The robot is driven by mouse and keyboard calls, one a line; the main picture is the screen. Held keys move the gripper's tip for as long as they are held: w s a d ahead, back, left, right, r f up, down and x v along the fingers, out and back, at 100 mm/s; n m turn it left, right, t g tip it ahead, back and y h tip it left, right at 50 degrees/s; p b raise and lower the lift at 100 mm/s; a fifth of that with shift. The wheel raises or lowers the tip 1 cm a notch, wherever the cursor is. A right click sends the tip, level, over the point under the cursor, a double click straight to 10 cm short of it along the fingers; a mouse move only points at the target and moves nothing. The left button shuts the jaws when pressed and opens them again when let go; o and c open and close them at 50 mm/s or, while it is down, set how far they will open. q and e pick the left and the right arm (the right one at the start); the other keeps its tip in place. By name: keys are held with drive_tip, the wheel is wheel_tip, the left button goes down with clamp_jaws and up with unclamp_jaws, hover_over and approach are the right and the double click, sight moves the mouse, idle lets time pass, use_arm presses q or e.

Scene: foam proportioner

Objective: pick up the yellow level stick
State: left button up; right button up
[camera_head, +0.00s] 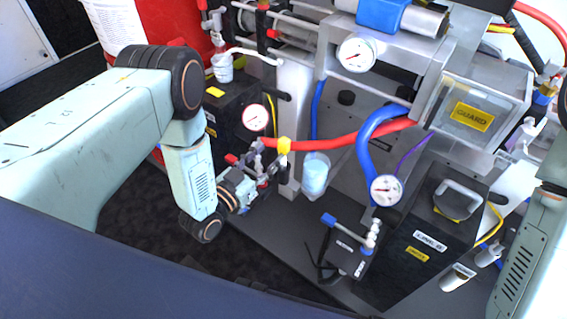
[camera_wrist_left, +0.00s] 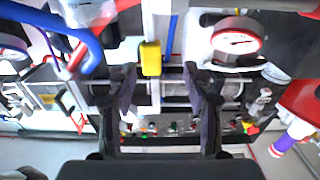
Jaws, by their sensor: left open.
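A small yellow piece (camera_head: 284,146), which looks like the level stick, stands by the red hose in the head view, at the tip of my left gripper (camera_head: 268,165). In the left wrist view the yellow piece (camera_wrist_left: 151,58) is an upright block just beyond the fingertips, left of the middle of the gap. My left gripper (camera_wrist_left: 160,78) is open, with a dark finger on either side and nothing held between them. I cannot tell whether a finger touches the yellow piece. My right gripper is out of view; only part of my right arm shows at the right edge.
A red hose (camera_head: 340,140) crosses beside the left gripper, and a round gauge (camera_head: 256,117) is close above it. A clear cup with blue liquid (camera_head: 315,175) stands just right. A black box (camera_head: 425,235) and small valve block (camera_head: 350,250) stand further right.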

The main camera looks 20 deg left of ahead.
sight(281, 149)
use_arm(q)
drive_tip(key=w+d, duration=0.1)
drive_tip(key=w, duration=0.1)
drive_tip(key=w+d+b, duration=0.1)
drive_tip(key=w, duration=0.1)
drive_tip(key=shift+d, duration=0.4)
drive_tip(key=shift+w+b, duration=0.3)
drive_tip(key=shift+w, duration=0.25)
drive_tip(key=shift+d+r, duration=0.1)
drive_tip(key=shift+d, duration=0.05)
drive_tip(key=shift+c, duration=0.3)
clamp_jaws()
